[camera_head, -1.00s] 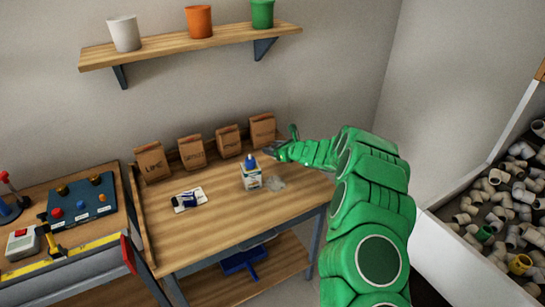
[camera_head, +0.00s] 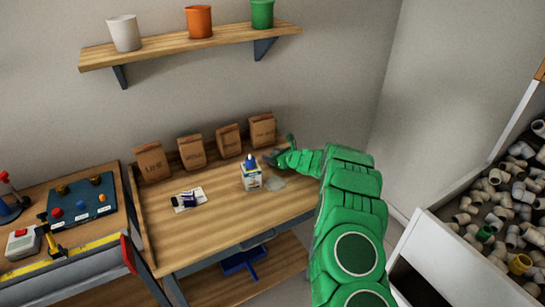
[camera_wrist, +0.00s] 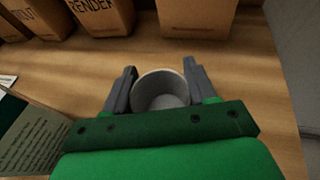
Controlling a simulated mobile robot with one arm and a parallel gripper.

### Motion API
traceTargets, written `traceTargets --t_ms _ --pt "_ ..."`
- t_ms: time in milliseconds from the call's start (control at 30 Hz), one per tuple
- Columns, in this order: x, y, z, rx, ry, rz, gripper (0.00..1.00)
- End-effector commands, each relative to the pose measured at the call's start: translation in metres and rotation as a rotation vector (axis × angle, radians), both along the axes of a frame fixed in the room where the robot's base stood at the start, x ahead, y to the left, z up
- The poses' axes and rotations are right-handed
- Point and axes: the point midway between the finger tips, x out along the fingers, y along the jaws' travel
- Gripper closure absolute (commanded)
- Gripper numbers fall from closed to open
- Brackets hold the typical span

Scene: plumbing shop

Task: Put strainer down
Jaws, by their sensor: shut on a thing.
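In the wrist view a pale, round, hollow cup-like thing, which I take to be the strainer (camera_wrist: 162,92), sits between the two grey fingers of my gripper (camera_wrist: 162,88). The gripper is shut on it, and I look partly into its open top. In the head view my gripper (camera_head: 281,155) is over the back right of the wooden workbench (camera_head: 225,218), close in front of the rightmost paper bag. The strainer does not show clearly there, and I cannot tell whether it touches the bench.
A carton with a blue cap (camera_head: 251,176) stands left of my gripper, with a grey translucent patch (camera_head: 276,183) beside it. Several brown bags (camera_head: 192,150) line the back. A dark blue item on a white card (camera_head: 187,199) lies left. The front middle is clear.

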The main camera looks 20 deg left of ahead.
Motion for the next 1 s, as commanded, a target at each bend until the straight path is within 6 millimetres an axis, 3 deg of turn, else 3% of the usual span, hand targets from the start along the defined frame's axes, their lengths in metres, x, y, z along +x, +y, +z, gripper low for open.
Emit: traceTargets --t_ms 433,467,600,1000 --pt "-0.0003 0.0004 -0.0073 0.001 0.001 0.001 0.72" --pt "-0.0003 0.0003 -0.0069 0.001 0.001 0.001 0.40" --pt "-0.0002 0.0003 -0.0065 0.001 0.000 0.000 0.18" --pt "-0.0004 -0.0014 -0.0032 0.001 0.000 0.000 0.18"
